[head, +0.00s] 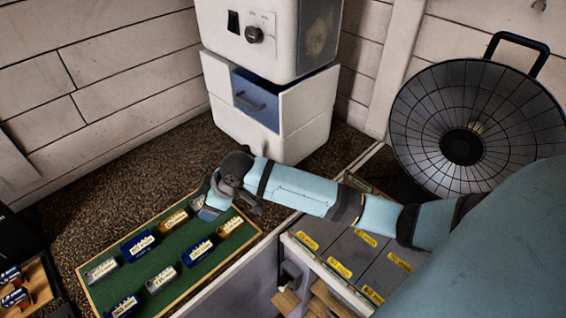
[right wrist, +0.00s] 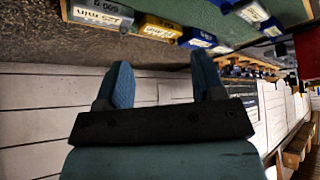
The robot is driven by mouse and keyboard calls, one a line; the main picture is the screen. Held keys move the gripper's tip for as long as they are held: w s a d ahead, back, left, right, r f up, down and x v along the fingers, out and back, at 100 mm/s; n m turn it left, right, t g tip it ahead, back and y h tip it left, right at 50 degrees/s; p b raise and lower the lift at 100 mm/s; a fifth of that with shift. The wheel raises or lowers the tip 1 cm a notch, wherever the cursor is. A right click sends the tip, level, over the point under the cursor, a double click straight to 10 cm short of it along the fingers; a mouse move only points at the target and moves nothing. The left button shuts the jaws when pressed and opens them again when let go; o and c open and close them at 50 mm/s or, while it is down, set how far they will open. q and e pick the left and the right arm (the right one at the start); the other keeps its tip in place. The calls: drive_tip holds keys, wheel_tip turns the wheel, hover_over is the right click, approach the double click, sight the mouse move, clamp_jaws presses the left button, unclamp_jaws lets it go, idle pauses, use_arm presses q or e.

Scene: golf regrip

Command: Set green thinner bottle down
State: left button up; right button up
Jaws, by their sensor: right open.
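My right arm reaches in from the right in the head view. Its gripper (head: 212,200) is over the back edge of a green-topped tray (head: 180,246). In the right wrist view the two blue fingers of the right gripper (right wrist: 160,82) stand apart with nothing between them. No green thinner bottle can be made out in either view. Small labelled items lie on the tray, among them a yellow one (head: 174,220), a blue one (head: 138,246) and a pale one (head: 101,270). The gripper hides part of the tray's far side. My left gripper is not in view.
A white cabinet (head: 308,135) with a blue drawer (head: 256,99) stands behind the tray. A grey panel with yellow labels (head: 345,245) lies right of it. A large round meshed dish (head: 480,120) is at the right. A wooden rack (head: 35,285) is at the left edge.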

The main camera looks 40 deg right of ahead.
drive_tip(key=s+f+m+t, duration=0.1)
drive_tip(key=s, duration=0.1)
drive_tip(key=s+a+f+m+t, duration=0.1)
drive_tip(key=s+f, duration=0.1)
drive_tip(key=s, duration=0.1)
drive_tip(key=s+a+f+m+t+y, duration=0.1)
drive_tip(key=s+f, duration=0.1)
drive_tip(key=s, duration=0.1)
drive_tip(key=shift+s+a, duration=0.1)
drive_tip(key=shift+s, duration=0.15)
drive_tip(key=s+d+f+m+t+h, duration=0.1)
drive_tip(key=s+d+f+m, duration=0.1)
drive_tip(key=s, duration=0.6)
drive_tip(key=s+d+f+m+t+h, duration=0.2)
drive_tip(key=s+d+f, duration=0.3)
drive_tip(key=s, duration=0.3)
drive_tip(key=shift+f+m, duration=0.3)
drive_tip(key=shift+f, duration=0.55)
drive_tip(key=c, duration=0.4)
drive_tip(key=shift+o, duration=0.2)
drive_tip(key=shift+a, duration=0.15)
